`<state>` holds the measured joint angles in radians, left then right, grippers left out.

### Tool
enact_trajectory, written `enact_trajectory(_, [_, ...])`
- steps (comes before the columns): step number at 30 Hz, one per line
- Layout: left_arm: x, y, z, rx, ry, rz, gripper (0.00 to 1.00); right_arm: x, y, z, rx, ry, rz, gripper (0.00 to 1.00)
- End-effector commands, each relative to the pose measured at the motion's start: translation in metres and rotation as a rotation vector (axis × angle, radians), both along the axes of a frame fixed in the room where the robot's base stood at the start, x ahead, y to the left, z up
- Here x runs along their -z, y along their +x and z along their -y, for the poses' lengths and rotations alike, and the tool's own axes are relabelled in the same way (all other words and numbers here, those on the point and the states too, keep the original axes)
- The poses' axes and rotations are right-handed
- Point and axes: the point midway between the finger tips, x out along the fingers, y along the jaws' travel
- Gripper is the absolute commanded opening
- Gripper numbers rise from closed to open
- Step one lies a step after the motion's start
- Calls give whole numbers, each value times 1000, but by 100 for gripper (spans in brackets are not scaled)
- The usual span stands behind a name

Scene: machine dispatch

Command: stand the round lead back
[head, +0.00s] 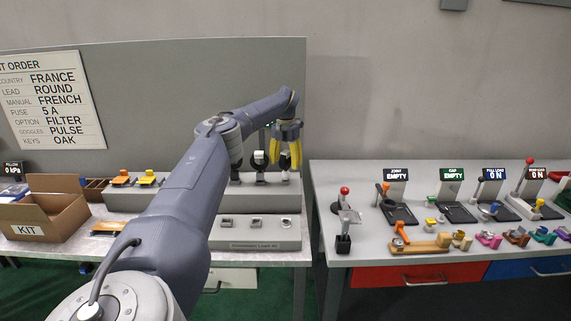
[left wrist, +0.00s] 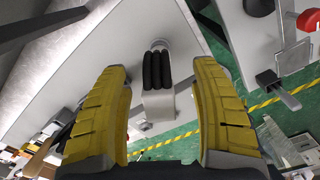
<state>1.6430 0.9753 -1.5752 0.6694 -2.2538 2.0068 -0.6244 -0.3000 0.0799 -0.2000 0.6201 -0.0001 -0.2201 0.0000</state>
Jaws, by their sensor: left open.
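My left gripper (head: 286,160) is open and points down at the lead stand (head: 262,196) at the right end of the left bench. In the left wrist view, a black lead bundle (left wrist: 158,70) on a pale grey bracket shows between its yellow fingers, with gaps on both sides. I cannot tell whether this is the round lead. In the head view, a dark lead with a white part (head: 260,158) hangs left of the gripper, and the fingers partly cover the stand's right end. My right gripper is not in view.
A grey panel with several small sockets (head: 256,222) lies in front of the stand. An open KIT box (head: 45,215) stands at the left. The order board (head: 55,100) reads lead round. The right bench (head: 350,262) holds levers and small coloured parts. A gap separates the benches.

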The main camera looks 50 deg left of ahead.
Motion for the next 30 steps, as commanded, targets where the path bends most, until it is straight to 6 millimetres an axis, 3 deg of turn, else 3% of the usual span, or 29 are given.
enact_trajectory(30, [-43,0,0,-1,0,0,64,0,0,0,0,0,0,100])
